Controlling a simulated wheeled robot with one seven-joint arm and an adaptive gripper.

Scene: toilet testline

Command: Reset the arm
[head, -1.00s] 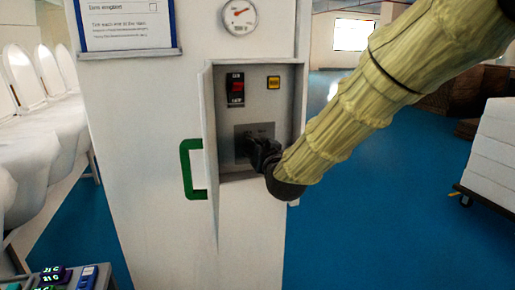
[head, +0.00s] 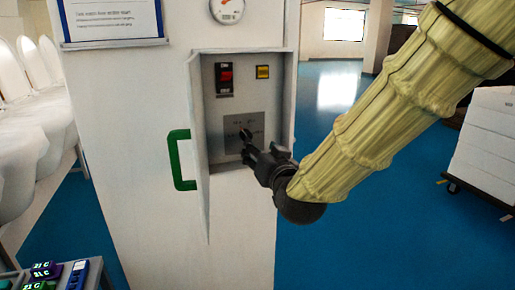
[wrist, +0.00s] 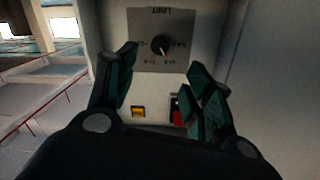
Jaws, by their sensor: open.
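My arm, in a yellow-green sleeve, reaches in from the upper right of the head view. My black gripper (head: 246,143) is at the open front of a white control box, in front of its grey dial plate (head: 258,124). In the wrist view my gripper (wrist: 163,75) has its two green-padded fingers spread apart with nothing between them. The black round knob (wrist: 159,46) on the plate lies beyond the fingertips, apart from them. In the head view my gripper hides the knob.
The box holds a red switch (head: 225,77) and a yellow button (head: 263,72). Its door (head: 198,150) stands open at left, with a green handle (head: 181,160). A cart with white blocks (head: 487,150) stands at right. Blue floor (head: 330,240) is clear between.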

